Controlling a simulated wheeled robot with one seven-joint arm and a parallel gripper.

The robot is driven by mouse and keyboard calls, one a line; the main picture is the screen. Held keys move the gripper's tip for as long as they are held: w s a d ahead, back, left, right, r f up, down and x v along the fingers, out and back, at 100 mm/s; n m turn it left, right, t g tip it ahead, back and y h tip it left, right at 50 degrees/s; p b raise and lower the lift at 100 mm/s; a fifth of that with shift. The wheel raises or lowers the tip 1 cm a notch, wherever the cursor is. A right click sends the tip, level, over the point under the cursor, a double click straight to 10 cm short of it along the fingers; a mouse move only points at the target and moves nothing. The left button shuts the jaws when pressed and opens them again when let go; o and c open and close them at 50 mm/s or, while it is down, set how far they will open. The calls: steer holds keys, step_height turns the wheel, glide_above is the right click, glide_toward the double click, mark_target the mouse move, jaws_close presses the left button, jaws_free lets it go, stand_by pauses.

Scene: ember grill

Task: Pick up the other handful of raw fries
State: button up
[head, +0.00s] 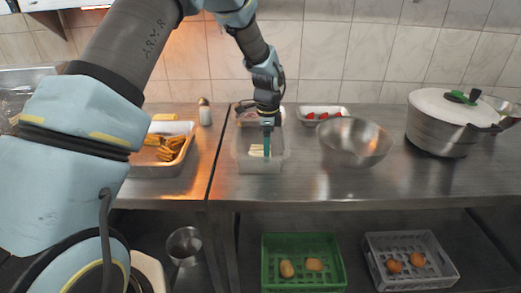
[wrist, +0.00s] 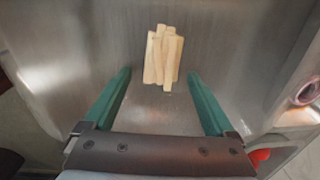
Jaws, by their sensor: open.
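A small bundle of pale raw fries (head: 257,150) lies in a clear, shallow container (head: 246,168) on the steel counter in the head view. In the wrist view the raw fries (wrist: 163,57) lie roughly parallel on the container's greyish floor. My gripper (head: 267,152) points down into the container, its green fingers beside the fries. In the wrist view my gripper (wrist: 160,74) is open, with one finger to each side of the fries' near end. Nothing is held. I cannot tell how far the fingertips are above the floor.
A metal bowl (head: 353,142) stands close on the right, with a lidded pot (head: 446,122) beyond it. A white tray with red items (head: 323,114) is behind. A tray of golden fries (head: 165,165) and a shaker (head: 204,112) are left. Crates (head: 303,240) sit below.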

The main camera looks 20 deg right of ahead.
jaws_close()
stand_by(0.6)
steer(key=shift+r, duration=0.15)
step_height(320, 180, up, 12)
steer(key=b, duration=0.1)
stand_by(0.5)
